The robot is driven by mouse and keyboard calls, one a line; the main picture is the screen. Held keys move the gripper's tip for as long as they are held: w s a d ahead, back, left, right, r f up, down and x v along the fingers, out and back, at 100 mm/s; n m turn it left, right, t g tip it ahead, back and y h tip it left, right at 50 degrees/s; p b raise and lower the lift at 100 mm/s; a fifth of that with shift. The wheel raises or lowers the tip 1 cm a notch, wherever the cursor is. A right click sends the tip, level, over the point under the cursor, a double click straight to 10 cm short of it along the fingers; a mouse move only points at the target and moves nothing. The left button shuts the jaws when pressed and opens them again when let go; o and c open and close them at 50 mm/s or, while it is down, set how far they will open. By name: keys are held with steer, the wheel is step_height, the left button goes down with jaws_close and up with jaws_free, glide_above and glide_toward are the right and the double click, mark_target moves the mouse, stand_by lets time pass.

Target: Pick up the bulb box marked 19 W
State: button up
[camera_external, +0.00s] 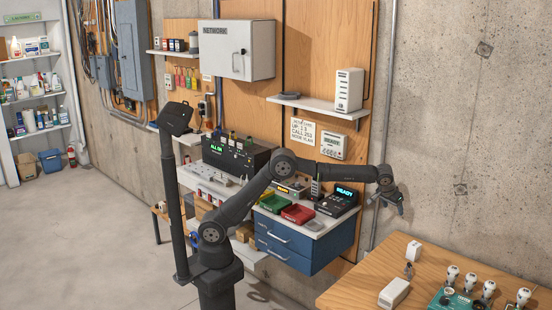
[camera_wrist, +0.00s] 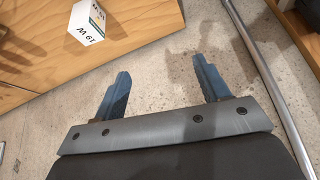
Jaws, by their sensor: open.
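The bulb box marked 19 W (camera_wrist: 88,25) is a small white box with a green band and dark print. In the wrist view it stands near the edge of a wooden table, at the upper left, beyond my left fingertip and apart from it. In the external view a small white box (camera_external: 414,251) stands on the far left part of the wooden table (camera_external: 350,287) and appears to be the same one. My gripper (camera_wrist: 164,75) is open and empty, with its two blue-grey fingers wide apart over the concrete. In the external view my gripper (camera_external: 392,209) hangs above and left of the table.
Another white box (camera_external: 394,293) lies near the table's front. Several bulbs (camera_external: 488,288) stand on a green tester (camera_external: 440,301) at the right. A blue drawer cabinet (camera_external: 300,245) stands left of the table; a metal conduit (camera_wrist: 262,62) runs nearby.

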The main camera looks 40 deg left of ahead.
glide_toward(413, 246)
steer(key=a+v, duration=0.1)
steer(key=v, duration=0.4)
steer(key=shift+t, duration=0.3)
steer(key=x, duration=1.2)
steer(key=shift+d, duration=0.4)
steer(key=shift+x, duration=2.75)
steer(key=shift+s+d+f, duration=0.1)
steer(key=shift+s, duration=0.1)
steer(key=c, duration=1.1)
